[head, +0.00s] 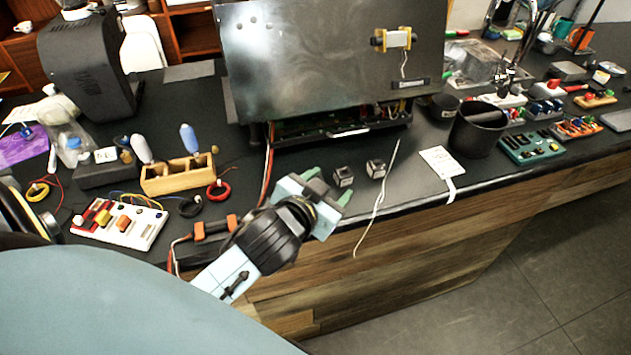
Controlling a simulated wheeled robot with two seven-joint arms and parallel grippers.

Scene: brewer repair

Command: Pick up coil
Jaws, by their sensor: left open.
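Two small dark cube-shaped parts with lighter tops lie on the black counter near its front edge. They look like coils: the nearer coil (343,177) is on the left and the other coil (376,168) is just to its right. My left gripper (330,185) is open, with its green fingertips pointing toward the nearer coil. The fingertips are close to that coil, but I cannot tell whether they touch it. Nothing shows held between them. My right gripper is not in view.
A large metal brewer panel (330,60) stands behind the coils, with a white part (396,39) mounted on it. A white cable (380,192) hangs over the edge to the right. A wooden tool block (180,174) and a dark bin (478,130) stand on the counter.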

